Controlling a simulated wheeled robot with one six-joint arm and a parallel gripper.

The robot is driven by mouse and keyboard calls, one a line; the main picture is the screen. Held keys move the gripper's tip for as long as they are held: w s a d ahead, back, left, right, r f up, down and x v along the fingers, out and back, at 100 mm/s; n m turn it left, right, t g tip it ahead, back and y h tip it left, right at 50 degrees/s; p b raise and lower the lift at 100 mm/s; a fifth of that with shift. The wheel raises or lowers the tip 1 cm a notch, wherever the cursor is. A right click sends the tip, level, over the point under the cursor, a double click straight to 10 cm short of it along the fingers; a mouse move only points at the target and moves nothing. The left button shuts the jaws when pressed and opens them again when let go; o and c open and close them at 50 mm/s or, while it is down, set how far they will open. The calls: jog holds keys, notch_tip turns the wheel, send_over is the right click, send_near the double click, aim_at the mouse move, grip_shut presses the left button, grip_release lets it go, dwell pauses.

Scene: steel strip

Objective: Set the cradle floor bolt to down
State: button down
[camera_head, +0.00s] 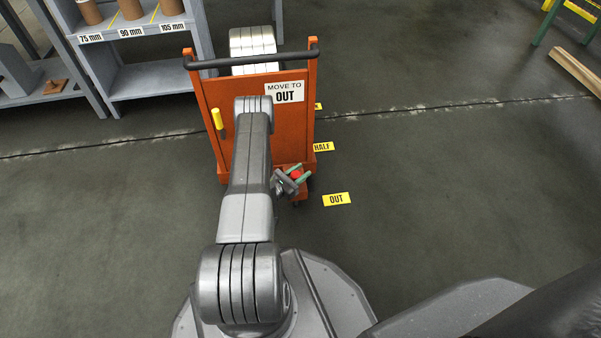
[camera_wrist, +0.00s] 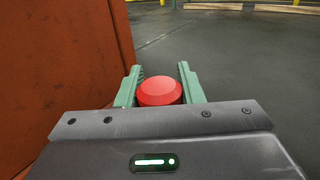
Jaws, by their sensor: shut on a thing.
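The orange cradle (camera_head: 212,115) stands on the floor ahead, with a dark push bar on top and a "MOVE TO OUT" sign. Low at its right front corner is a red knob (camera_head: 297,174), the likely floor bolt handle. In the wrist view the red knob (camera_wrist: 159,92) sits between the green fingers. My gripper (camera_head: 301,176) is shut on this knob; it also shows in the wrist view (camera_wrist: 160,86). The bolt below the knob is hidden, so I cannot tell whether it is up or down.
Yellow floor labels "HALF" (camera_head: 323,146) and "OUT" (camera_head: 337,199) lie right of the cradle. A grey shelf (camera_head: 150,78) with rolls stands behind left. Timber (camera_head: 575,70) lies far right.

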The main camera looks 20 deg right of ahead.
jog(key=shift+f, duration=0.25)
jog(key=c, duration=1)
grip_release()
jog(key=shift+o, duration=0.2)
jog(key=shift+a, duration=0.1)
jog(key=shift+s+a, duration=0.1)
jog(key=shift+a, duration=0.2)
jog(key=p+v, duration=0.3)
jog(key=v, duration=1)
jog(key=shift+p, duration=0.4)
jog(key=b+x, duration=0.3)
jog(key=x, duration=1)
jog(key=shift+d+b, duration=0.4)
